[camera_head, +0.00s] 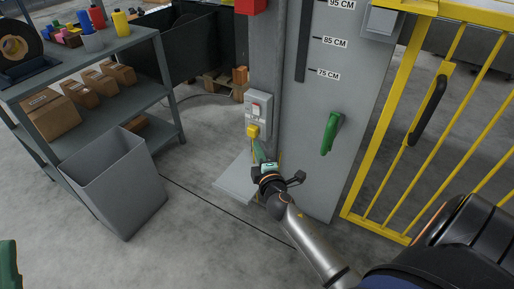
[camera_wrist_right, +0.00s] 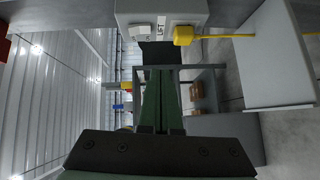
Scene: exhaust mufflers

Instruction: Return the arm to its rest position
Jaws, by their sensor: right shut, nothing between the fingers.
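My right arm reaches in from the lower right of the head view. Its gripper (camera_head: 259,146) points up and away, just below a grey switch box on the column (camera_head: 258,108). In the right wrist view the two green fingers (camera_wrist_right: 161,75) lie side by side, shut and empty. The switch box (camera_wrist_right: 160,12), marked LIFT, is beyond the fingertips. It has a white rocker switch (camera_wrist_right: 141,32) and a yellow plug (camera_wrist_right: 184,35) with a yellow cable. I cannot tell whether the fingertips touch the box.
A grey bin (camera_head: 115,185) and a shelf with cardboard boxes (camera_head: 50,112) stand at the left. A green handle (camera_head: 331,132) sticks out of the column panel. A yellow gate (camera_head: 395,130) closes the right side. The floor between bin and column is open.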

